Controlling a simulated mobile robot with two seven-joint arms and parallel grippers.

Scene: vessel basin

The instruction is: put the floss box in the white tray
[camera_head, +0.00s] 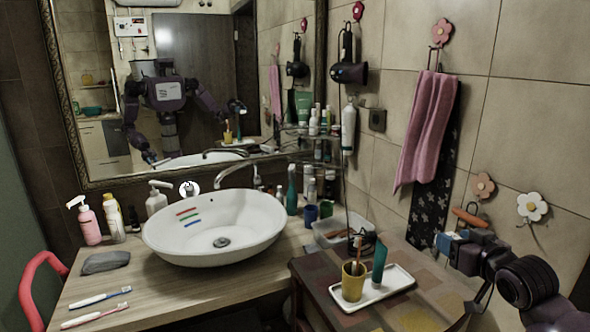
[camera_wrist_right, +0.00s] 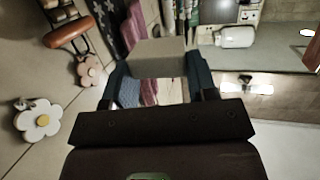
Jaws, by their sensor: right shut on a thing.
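The floss box looks like the small grey-beige block (camera_wrist_right: 160,58) in the right wrist view. My right gripper (camera_head: 460,240) is shut on it, with one dark blue finger on each side. In the head view the gripper is raised in front of the tiled wall at the right, and the box is hard to make out there. The white tray (camera_head: 402,279) lies on the patterned cabinet top, left of and below the gripper, apart from it. A yellow cup (camera_head: 353,283) and a dark green tube (camera_head: 379,262) stand in the tray. My left gripper shows only in the mirror reflection.
A white basin (camera_head: 214,226) sits on the wooden counter (camera_head: 150,285). A clear bin (camera_head: 331,232) stands behind the tray. Pink towels (camera_head: 427,130) and flower hooks (camera_head: 532,206) are on the wall near the gripper. The tray's right part is bare.

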